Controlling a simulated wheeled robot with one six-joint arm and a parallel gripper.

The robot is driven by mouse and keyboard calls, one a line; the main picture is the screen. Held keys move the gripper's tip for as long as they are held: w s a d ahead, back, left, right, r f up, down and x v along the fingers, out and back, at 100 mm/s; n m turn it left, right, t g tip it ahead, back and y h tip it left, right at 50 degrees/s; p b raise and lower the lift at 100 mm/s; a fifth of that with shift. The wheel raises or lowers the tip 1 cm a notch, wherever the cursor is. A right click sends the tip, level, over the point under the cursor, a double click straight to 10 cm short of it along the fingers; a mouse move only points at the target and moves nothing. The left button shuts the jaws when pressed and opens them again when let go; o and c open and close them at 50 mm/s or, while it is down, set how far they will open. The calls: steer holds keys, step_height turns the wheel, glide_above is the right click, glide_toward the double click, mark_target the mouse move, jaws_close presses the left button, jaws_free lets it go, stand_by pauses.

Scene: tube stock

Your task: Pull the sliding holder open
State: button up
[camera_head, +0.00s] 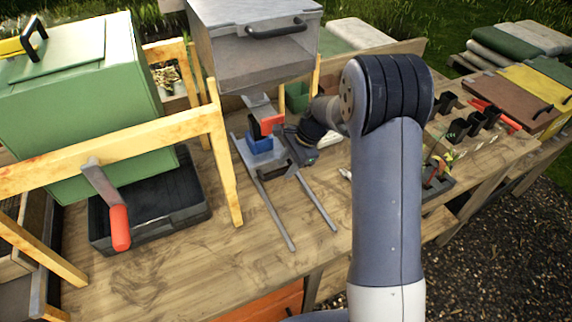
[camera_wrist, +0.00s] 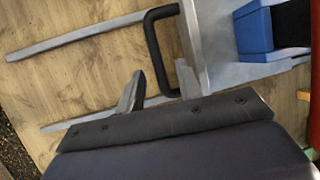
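The sliding holder (camera_head: 262,163) is a grey metal carriage on two long rails on the wooden table. It carries a blue block (camera_head: 259,144) with a red part (camera_head: 268,124) above it. Its black U-shaped handle (camera_head: 273,173) faces the rails' near ends. In the wrist view the handle (camera_wrist: 152,46) is large, with the blue block (camera_wrist: 253,32) to its right. My gripper (camera_wrist: 159,87) is open, its two grey fingers apart. The lower end of the handle appears between the fingers; I cannot tell whether they touch it.
The rails' near stretch (camera_head: 322,212) is clear. A green box (camera_head: 75,110) in a wooden frame, with a red-handled lever (camera_head: 119,225), stands left. A grey lidded box (camera_head: 262,62) stands behind the holder. Several black cups (camera_head: 458,131) stand right of my arm.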

steer(key=shift+a+f, duration=0.2)
steer(key=shift+f, duration=0.3)
jaws_close()
stand_by(0.3)
